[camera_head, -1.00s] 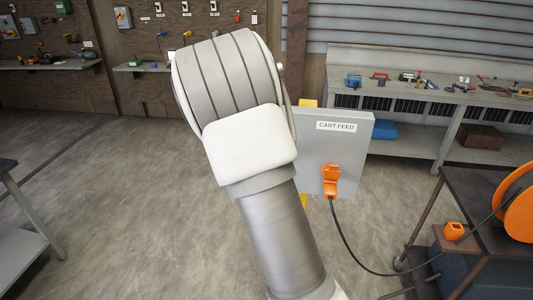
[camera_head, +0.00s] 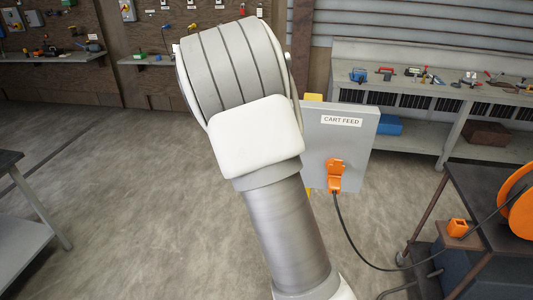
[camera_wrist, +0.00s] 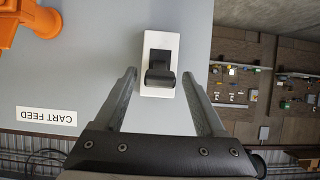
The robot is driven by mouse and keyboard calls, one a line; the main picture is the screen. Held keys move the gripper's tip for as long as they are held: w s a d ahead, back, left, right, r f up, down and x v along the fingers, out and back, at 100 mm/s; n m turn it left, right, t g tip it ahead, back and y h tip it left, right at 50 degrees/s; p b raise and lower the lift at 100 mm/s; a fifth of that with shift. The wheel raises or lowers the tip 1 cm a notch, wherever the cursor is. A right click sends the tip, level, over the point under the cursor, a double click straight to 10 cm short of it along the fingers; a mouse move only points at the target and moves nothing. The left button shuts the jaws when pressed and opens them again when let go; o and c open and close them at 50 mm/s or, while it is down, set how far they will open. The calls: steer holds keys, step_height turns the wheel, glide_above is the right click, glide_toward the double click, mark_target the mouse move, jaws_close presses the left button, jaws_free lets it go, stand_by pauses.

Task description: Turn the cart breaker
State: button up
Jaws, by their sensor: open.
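The cart breaker (camera_wrist: 161,60) shows in the wrist view as a white plate with a black handle, on a grey panel (camera_wrist: 90,75) labelled CART FEED, which appears upside down there. The panel also shows in the head view (camera_head: 348,140), partly behind my arm. My gripper (camera_wrist: 159,74) is open, with one finger on each side of the black handle in the picture. No contact with the handle is visible, and I cannot tell how far the fingertips are from it. In the head view my arm hides the breaker and the gripper.
An orange plug (camera_head: 336,175) sits on the panel, and its black cable runs to an orange reel (camera_head: 517,212) on a cart at the right. A tool bench (camera_head: 440,92) stands behind. Open floor (camera_head: 130,190) lies to the left of my arm.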

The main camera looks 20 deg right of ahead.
steer(key=p+v, duration=0.3)
steer(key=v, duration=1.3)
steer(key=shift+s+r, duration=0.25)
steer(key=shift+s, duration=0.1)
steer(key=shift+a, duration=0.1)
